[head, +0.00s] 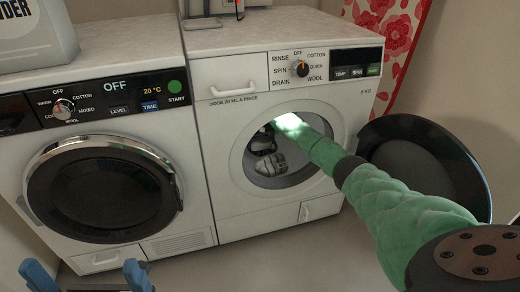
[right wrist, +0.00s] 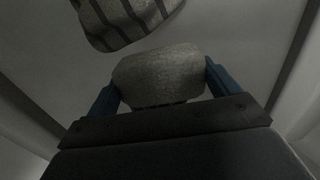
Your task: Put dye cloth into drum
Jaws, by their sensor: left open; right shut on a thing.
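My right arm reaches through the open door into the drum (head: 290,180) of the right-hand washing machine. In the right wrist view my right gripper (right wrist: 160,85) is shut on a plain grey, rounded cloth bundle (right wrist: 160,72), apparently the dye cloth. Its true colour is hard to tell in the dim light. A striped grey bundle (right wrist: 128,20) lies beyond it in the drum and also shows in the head view (head: 270,165). My left gripper (head: 90,280) is open and empty at the lower left edge of the head view, in front of the left-hand machine.
The round dark door (head: 472,180) of the right-hand machine stands open to the right, beside my right arm. The left-hand machine (head: 190,190) has its door shut. A grey powder container (head: 35,50) stands on top of it. A red patterned cloth (head: 400,65) hangs behind.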

